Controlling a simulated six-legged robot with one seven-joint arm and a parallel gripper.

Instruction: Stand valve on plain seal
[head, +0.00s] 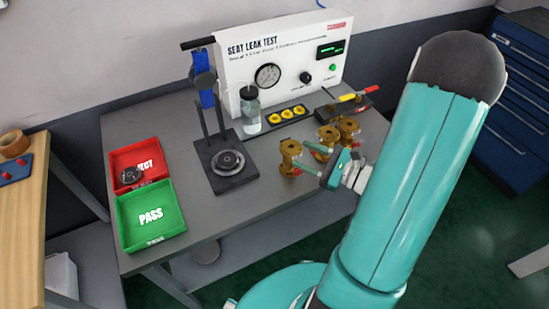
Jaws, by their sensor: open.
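Several brass valves stand at the right of the grey bench. The nearest valve (290,157) is upright and apart from the others. A second valve (327,141) and a third valve (348,129) stand close together behind my gripper. My gripper (301,154) is open, its two fingers pointing left at the nearest valve. Its fingertips are beside or around that valve; I cannot tell whether they touch it. A round dark seal (228,161) lies empty on the black base of the clamp stand (215,178), left of the valves. Its surface detail is too small to read.
The clamp stand's upright with blue handle (206,82) rises behind the seal. A leak test box (285,65) and water jar (250,112) stand behind. A red reject tray (113,160) holds a dark round part. The green pass tray (178,226) is empty. Bench front is clear.

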